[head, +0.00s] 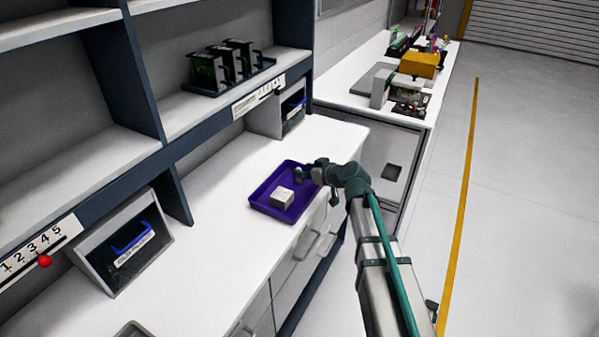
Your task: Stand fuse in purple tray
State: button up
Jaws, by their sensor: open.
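The purple tray (286,174) lies on the white counter near its front edge. A small pale box-shaped block (283,198) sits in the tray, towards its near side. It looks upright on the tray floor, but its markings are too small to read, and I cannot tell for sure that it is the fuse. My gripper (303,173) is open at the tray's right rim, beyond the block and apart from it. The fingertips are small in this view, and a pale spot at them is unclear.
Dark upright modules (222,68) stand in a tray on the shelf above. A bin with a blue handle (128,245) stands at the left. A grey device (382,88) and a yellow box (420,64) are on the far bench. The counter left of the purple tray is clear.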

jog(key=b+v, duration=0.1)
jog(key=v, duration=0.7)
jog(key=shift+b, duration=0.3)
